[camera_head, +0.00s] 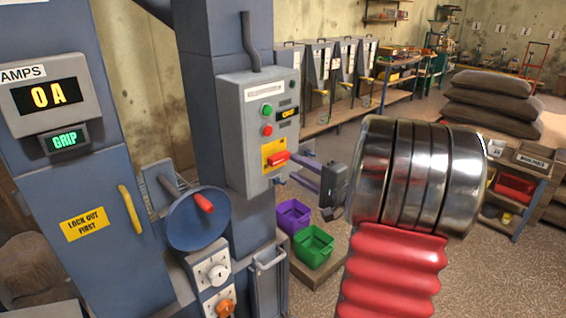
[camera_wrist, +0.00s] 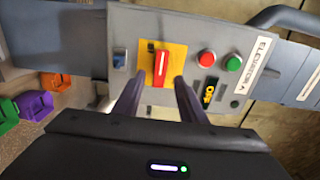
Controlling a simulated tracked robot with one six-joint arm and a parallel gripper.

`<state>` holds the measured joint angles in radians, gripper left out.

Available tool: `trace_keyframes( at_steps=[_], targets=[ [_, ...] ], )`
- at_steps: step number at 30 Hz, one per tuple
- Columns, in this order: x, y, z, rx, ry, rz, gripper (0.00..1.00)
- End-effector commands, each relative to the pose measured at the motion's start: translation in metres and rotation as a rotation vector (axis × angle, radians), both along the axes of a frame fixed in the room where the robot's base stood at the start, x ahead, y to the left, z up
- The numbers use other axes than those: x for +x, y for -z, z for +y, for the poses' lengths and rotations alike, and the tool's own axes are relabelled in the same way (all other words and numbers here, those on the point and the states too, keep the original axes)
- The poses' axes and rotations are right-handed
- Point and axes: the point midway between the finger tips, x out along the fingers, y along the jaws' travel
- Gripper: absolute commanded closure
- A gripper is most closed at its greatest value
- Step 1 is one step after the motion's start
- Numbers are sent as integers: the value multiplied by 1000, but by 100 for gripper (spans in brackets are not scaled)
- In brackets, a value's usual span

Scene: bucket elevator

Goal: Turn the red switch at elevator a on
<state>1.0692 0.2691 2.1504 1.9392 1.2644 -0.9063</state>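The red switch (camera_head: 277,158) is on a yellow plate on the front of a grey control box (camera_head: 233,130). In the wrist view, the red switch (camera_wrist: 161,63) points along the picture's vertical, and the box carries an "ELEVATOR A" label (camera_wrist: 258,62). A small display (camera_wrist: 208,92) has yellow lettering that seems to read OFF. My gripper (camera_head: 293,167) is at the box front, with its fingers apart. In the wrist view, my gripper (camera_wrist: 159,83) has one finger on each side of the lower part of the switch handle. Contact cannot be told.
Green (camera_head: 267,109) and red (camera_head: 267,130) buttons sit above the switch. A blue disc with a red handle (camera_head: 203,201) is below left. A cabinet (camera_head: 62,97) with an amps display of 0 A stands left. Purple (camera_head: 292,215) and green (camera_head: 313,247) bins are below the gripper.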

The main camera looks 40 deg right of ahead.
Motion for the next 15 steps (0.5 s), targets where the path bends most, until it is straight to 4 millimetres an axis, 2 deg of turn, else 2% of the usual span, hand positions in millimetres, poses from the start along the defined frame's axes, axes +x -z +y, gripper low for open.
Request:
trace_keyframes(
  at_steps=[9, 15],
  targets=[
    [48, 1, 2, 0, -3, 0, 62],
    [62, 0, 2, 0, -1, 0, 62]
  ],
)
